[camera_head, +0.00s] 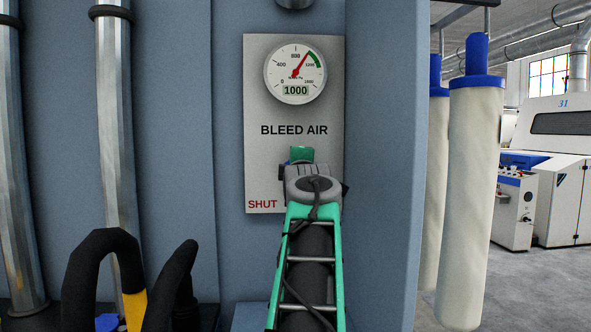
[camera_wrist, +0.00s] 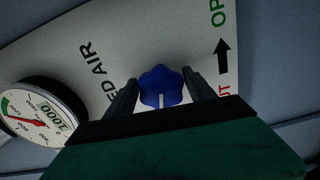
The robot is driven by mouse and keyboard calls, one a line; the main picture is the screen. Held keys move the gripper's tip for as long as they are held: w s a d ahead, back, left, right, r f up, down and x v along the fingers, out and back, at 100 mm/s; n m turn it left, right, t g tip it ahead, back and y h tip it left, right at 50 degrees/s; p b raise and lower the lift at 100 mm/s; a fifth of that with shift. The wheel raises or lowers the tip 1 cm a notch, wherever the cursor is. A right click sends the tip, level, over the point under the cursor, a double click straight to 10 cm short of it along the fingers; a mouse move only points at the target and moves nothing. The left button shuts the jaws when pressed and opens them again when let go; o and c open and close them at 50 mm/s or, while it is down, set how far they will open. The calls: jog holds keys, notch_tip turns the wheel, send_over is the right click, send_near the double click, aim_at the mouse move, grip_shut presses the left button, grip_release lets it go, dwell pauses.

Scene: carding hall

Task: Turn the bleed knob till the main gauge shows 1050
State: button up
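The main gauge (camera_head: 295,73) is a round white dial on the grey panel. Its green display reads 1000, and its red needle points up and right, near the start of the green band. In the wrist view the gauge (camera_wrist: 40,112) also shows 1000. The blue lobed bleed knob (camera_wrist: 160,84) has a white mark pointing to the bottom of the wrist picture. My gripper (camera_wrist: 160,80) has one dark finger against each side of the knob and looks shut on it. In the head view my gripper (camera_head: 302,157) is at the panel and hides most of the knob.
The panel (camera_head: 258,110) reads BLEED AIR, with red SHUT at lower left. In the wrist view a black arrow (camera_wrist: 222,56) points from SHUT towards green OPEN. A blue-grey wall (camera_head: 385,160) juts out right of the panel. Metal pipes (camera_head: 117,120) stand at left.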

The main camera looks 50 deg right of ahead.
jog(key=shift+o, duration=0.7)
jog(key=b+v, duration=0.1)
jog(key=v, duration=0.7)
